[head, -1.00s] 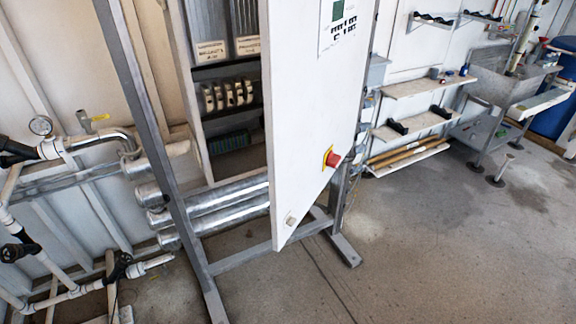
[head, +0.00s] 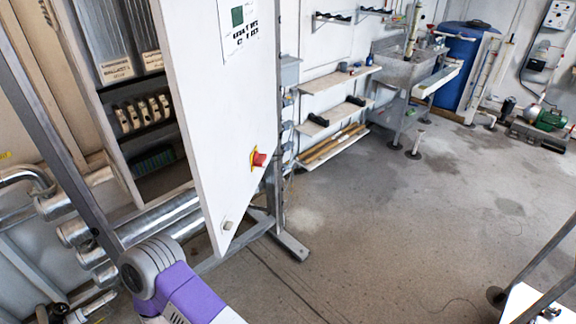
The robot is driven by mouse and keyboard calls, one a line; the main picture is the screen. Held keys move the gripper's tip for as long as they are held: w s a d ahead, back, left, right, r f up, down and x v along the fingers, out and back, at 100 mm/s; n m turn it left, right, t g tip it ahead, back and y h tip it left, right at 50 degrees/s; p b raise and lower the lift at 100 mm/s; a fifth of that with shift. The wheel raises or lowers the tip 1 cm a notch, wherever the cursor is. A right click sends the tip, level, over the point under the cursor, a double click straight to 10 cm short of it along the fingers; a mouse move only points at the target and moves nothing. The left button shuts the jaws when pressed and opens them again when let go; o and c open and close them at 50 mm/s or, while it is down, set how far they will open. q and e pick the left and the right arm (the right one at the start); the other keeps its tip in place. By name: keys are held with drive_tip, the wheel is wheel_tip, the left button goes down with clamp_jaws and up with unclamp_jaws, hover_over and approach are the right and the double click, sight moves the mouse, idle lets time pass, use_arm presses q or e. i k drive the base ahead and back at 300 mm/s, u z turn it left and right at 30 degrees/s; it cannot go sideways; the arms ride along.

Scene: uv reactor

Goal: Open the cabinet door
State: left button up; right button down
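Through the opening I see grey ducts, a row of pale modules and a dark lower shelf. A purple and grey link of my arm shows at the bottom left, in front of the cabinet's frame. Neither gripper shows in the head view.
Metal pipes (head: 170,215) run below the cabinet. Its grey stand has a foot (head: 292,246) on the floor. Wall shelves (head: 335,115), a steel sink (head: 398,62) and a blue barrel (head: 462,62) stand behind. The concrete floor at centre right is clear.

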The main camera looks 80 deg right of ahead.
sight(223, 91)
drive_tip(key=z, duration=1.7)
